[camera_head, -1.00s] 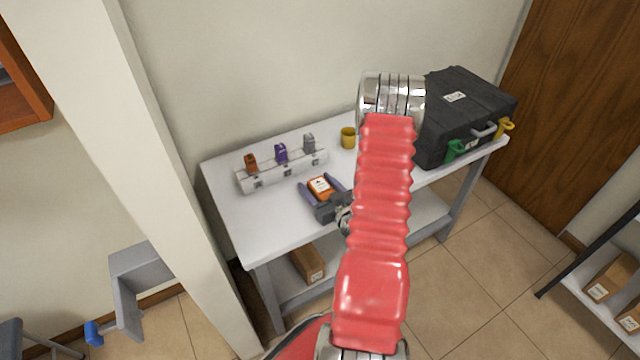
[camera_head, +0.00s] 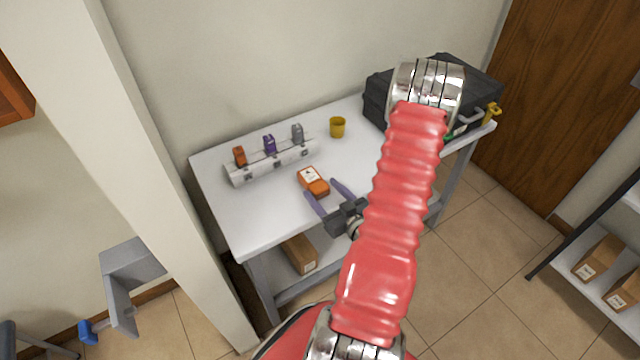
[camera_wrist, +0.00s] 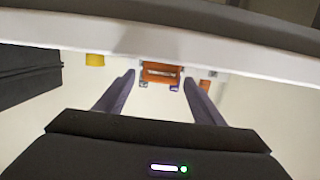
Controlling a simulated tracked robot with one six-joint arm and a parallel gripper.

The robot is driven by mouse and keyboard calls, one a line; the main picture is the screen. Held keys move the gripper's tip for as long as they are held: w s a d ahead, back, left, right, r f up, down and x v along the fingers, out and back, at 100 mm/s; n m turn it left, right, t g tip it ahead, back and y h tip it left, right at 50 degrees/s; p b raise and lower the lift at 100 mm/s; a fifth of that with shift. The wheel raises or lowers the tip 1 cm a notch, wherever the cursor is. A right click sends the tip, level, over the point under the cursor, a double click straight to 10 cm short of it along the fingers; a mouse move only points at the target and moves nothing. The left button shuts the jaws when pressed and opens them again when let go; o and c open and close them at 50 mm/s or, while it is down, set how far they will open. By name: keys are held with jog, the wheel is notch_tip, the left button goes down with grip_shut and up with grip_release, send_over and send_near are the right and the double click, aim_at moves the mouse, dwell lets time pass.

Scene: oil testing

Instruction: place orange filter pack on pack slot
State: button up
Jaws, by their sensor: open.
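The orange filter pack (camera_head: 314,182), with a white label on top, lies on the white table near its front edge. In the wrist view it also shows (camera_wrist: 160,74), ahead between the fingertips. My gripper (camera_head: 322,187) is open and empty, its two purple-grey fingers pointing at the pack from the front edge side. The pack sits mostly beyond the fingertips, not gripped. I cannot tell for sure which spot is the pack slot. A white rack (camera_head: 262,168) at the back left carries an orange piece (camera_head: 239,156), a purple piece (camera_head: 269,144) and a grey piece (camera_head: 297,133).
A yellow cup (camera_head: 337,127) stands at the back of the table (camera_head: 235,215). A black case (camera_head: 378,100) fills the right end, partly hidden by my arm. A cardboard box (camera_head: 300,254) is on the lower shelf.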

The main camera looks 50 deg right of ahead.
jog(key=shift+v, duration=1)
jog(key=shift+o, duration=0.4)
jog(key=shift+w, duration=0.1)
